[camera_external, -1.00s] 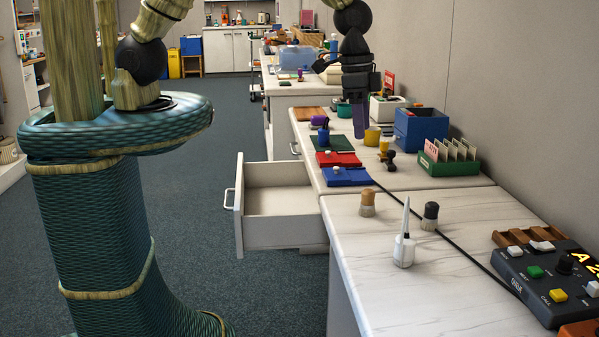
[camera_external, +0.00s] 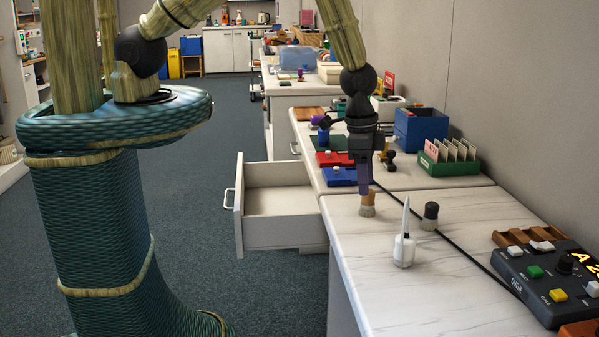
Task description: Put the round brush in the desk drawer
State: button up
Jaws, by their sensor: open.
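Two short, stubby brushes stand on the white counter. One has a tan wooden top (camera_external: 367,204), the other a black top (camera_external: 430,215). I cannot tell which one the task calls the round brush. My gripper (camera_external: 365,187) points down directly at the tan-topped brush, its fingers at or just over the top of it. The gripper is open; whether the fingers touch the brush is not clear. The desk drawer (camera_external: 238,207) is pulled out at the left of the desk, and its visible inside is empty.
A white bottle with a pointed tip (camera_external: 404,247) stands in front of the brushes. A control box (camera_external: 545,275) is at the right. Red (camera_external: 335,159) and blue (camera_external: 340,177) pads and a green card holder (camera_external: 449,165) lie farther back.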

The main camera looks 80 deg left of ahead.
jog(key=shift+w+f+p, duration=0.25)
jog(key=shift+f+p, duration=0.15)
jog(key=shift+f, duration=0.9)
jog(key=shift+w+f+p, duration=0.25)
jog(key=shift+f+p, duration=0.15)
jog(key=shift+f, duration=0.85)
jog(key=shift+a, duration=0.1)
jog(key=c, duration=1.1)
jog(key=shift+c, duration=0.2)
jog(key=shift+r, duration=0.1)
notch_tip(320, 180, up, 10)
jog(key=shift+f+b, duration=0.1)
jog(key=shift+b, duration=0.8)
